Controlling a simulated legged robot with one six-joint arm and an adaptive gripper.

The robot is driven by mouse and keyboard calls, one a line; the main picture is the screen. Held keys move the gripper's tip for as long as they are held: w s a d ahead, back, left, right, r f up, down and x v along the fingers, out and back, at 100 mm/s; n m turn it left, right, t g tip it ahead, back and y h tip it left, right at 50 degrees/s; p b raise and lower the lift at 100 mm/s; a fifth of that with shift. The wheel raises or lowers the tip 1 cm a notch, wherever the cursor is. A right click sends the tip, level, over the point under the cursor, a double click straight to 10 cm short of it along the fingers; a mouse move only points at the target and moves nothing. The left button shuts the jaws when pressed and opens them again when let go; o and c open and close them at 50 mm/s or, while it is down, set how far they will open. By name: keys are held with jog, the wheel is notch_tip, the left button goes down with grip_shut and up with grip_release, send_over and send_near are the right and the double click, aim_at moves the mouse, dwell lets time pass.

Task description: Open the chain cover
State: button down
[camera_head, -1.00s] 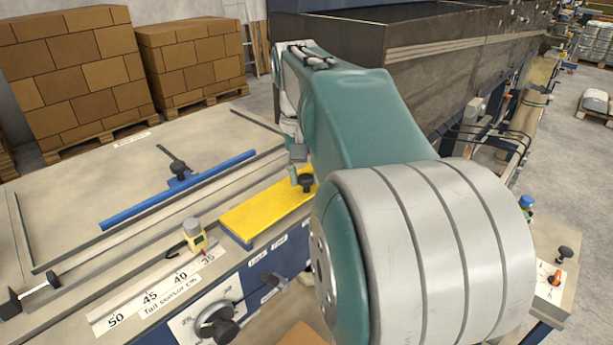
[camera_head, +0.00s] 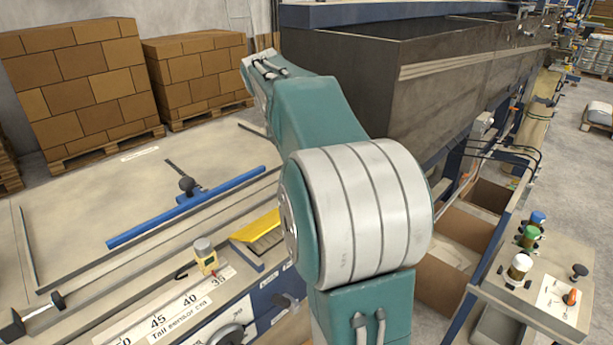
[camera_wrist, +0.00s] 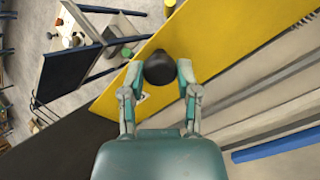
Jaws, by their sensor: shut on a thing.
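The chain cover is a yellow plate, mostly hidden behind my arm in the head view, where its left part (camera_head: 255,226) shows. It looks tilted up, with a dark striped gap below its edge. In the wrist view the yellow cover (camera_wrist: 235,40) fills the upper right and middle. Its round black knob (camera_wrist: 159,67) sits between my fingertips. My gripper (camera_wrist: 160,75) is shut on this knob. The gripper and knob are hidden behind my arm in the head view.
A blue bar (camera_head: 190,207) with a black knob lies on the machine table left of the cover. A small yellow sensor (camera_head: 206,257) stands at the scale. A control box (camera_head: 540,300) with buttons is at right. Stacked boxes (camera_head: 80,85) stand behind.

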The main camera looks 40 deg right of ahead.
jog(key=shift+f, duration=0.1)
jog(key=shift+c, duration=1.7)
grip_release()
jog(key=shift+w, duration=0.1)
